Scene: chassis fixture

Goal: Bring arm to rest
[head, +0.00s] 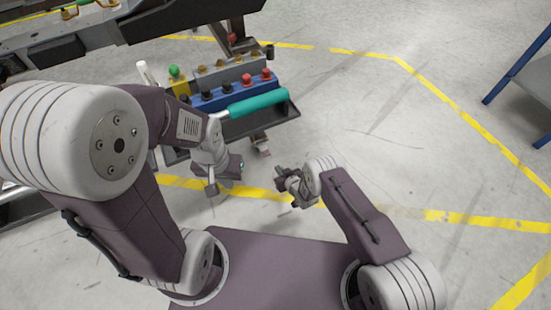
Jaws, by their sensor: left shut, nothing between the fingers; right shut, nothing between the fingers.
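My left arm comes in from the left, large and close to the camera. Its gripper (213,188) is shut and empty, pointing down just in front of the lower edge of the tool tray. My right arm rises from the lower right and is folded inward. Its gripper (284,183) is shut and empty over the open floor, right of the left gripper and apart from it. The fingertips of both grippers are small in the view.
A dark tray (282,119) on the fixture holds a teal-handled tool (258,104), a blue block (212,103) with several knobs and a green knob (174,71). The dark chassis (60,48) spans the upper left. A blue-framed table (530,75) stands far right.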

